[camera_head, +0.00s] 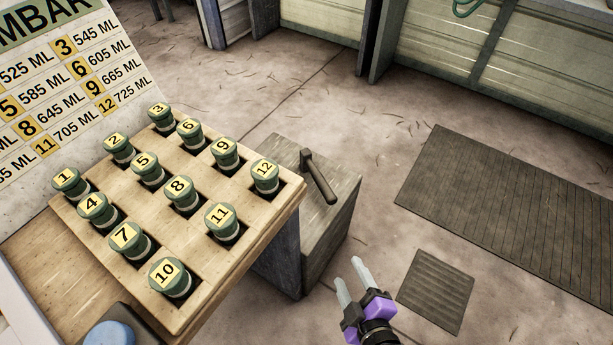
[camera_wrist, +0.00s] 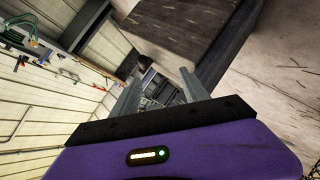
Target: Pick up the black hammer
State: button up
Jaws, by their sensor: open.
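The black hammer (camera_head: 320,180) lies on top of a grey wooden block (camera_head: 338,205) in the head view, with its head toward the back and its handle reaching toward the block's right edge. My gripper (camera_head: 348,271) is open and empty. In the head view it appears below and to the right of the hammer, apart from it, over the floor. In the wrist view my gripper's two fingers (camera_wrist: 160,88) stand apart with nothing between them. I cannot make out the hammer in the wrist view.
A wooden rack (camera_head: 158,200) of numbered green-lidded containers stands left of the block on a bench. A number board (camera_head: 65,95) rises behind it. A large dark mat (camera_head: 515,205) and a small mat (camera_head: 435,290) lie on the floor at right.

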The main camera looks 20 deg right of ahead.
jog(key=w+f+n+t+h+b, duration=0.1)
jog(key=w+f+h+b, duration=0.15)
jog(key=w, duration=0.25)
jog(key=w+f+n+h+b, duration=0.1)
jog(key=w+f+b, duration=0.2)
jog(key=w+b, duration=0.15)
jog(key=t+h+b, duration=0.1)
jog(key=h+b, duration=0.1)
send_near(322, 192)
jog(key=shift+t+y, duration=0.25)
jog(key=shift+t, duration=0.05)
jog(key=b+x, duration=0.1)
jog(key=x, duration=0.1)
jog(key=f+x, duration=0.1)
jog(key=x, duration=0.1)
jog(key=shift+w+d+b, duration=0.15)
jog(key=shift+d+b, duration=0.05)
jog(key=shift+b, duration=0.15)
jog(key=shift+b+x, duration=0.7)
jog(key=shift+x, duration=2.05)
jog(key=shift+d+r, duration=0.15)
jog(key=shift+r, duration=0.15)
grip_shut()
